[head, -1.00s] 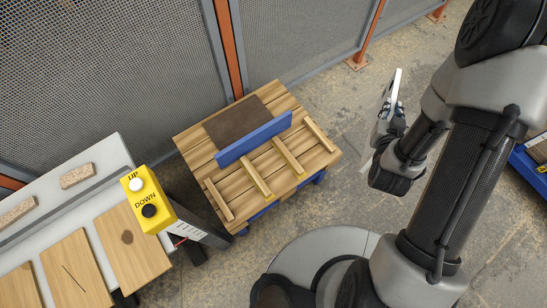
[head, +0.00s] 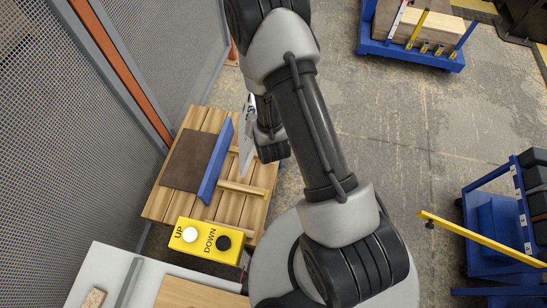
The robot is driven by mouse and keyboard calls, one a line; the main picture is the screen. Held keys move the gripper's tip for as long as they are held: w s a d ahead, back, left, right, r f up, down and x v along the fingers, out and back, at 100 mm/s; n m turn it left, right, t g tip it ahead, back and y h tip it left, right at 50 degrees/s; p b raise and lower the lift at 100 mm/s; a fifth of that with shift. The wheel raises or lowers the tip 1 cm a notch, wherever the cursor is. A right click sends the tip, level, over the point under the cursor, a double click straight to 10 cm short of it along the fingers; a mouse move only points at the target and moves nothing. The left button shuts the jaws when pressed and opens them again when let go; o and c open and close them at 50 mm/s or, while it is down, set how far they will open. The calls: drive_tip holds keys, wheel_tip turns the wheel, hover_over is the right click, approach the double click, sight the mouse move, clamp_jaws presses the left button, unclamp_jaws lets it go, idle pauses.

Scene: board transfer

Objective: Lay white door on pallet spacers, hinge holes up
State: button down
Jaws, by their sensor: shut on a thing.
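The white door (head: 245,148) shows nearly edge-on in the head view, a thin upright panel. My gripper (head: 251,110) is shut on it; the fingers are small and partly hidden by my wrist. The wooden pallet (head: 226,212) lies below and left of the door, which appears in front of its right part. Light wooden spacers (head: 243,189) lie across the slats, right of a blue upright board (head: 215,164). My arm and the door hide some of the spacers. I cannot make out the hinge holes, or whether the door touches anything.
A brown sheet (head: 188,161) lies on the pallet left of the blue board. A yellow UP/DOWN button box (head: 207,241) stands at the near edge. Mesh fencing (head: 60,130) runs along the left. Blue carts stand at top right (head: 410,50) and right (head: 495,215). Open floor (head: 400,130) lies between.

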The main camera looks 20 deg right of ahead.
drive_tip(key=s+d+f+m+b, duration=0.2)
drive_tip(key=f+m+b, duration=0.2)
drive_tip(key=f+m, duration=0.4)
drive_tip(key=s+d+f+m+b, duration=0.3)
drive_tip(key=f+m, duration=0.5)
drive_tip(key=f, duration=1.5)
drive_tip(key=shift+d+f+t+h+b, duration=0.2)
drive_tip(key=shift+t+h+b, duration=0.1)
drive_tip(key=shift+b, duration=0.6)
drive_tip(key=shift+f+b, duration=0.3)
drive_tip(key=shift+f, duration=0.05)
drive_tip(key=shift+s+a+f+t+b, duration=0.3)
drive_tip(key=shift+f+t, duration=0.1)
drive_tip(key=shift+f, duration=0.15)
drive_tip(key=shift+f, duration=0.15)
drive_tip(key=shift+s+a+f+t+h, duration=0.2)
drive_tip(key=shift+s+f+t+h, duration=0.2)
drive_tip(key=shift+f, duration=0.15)
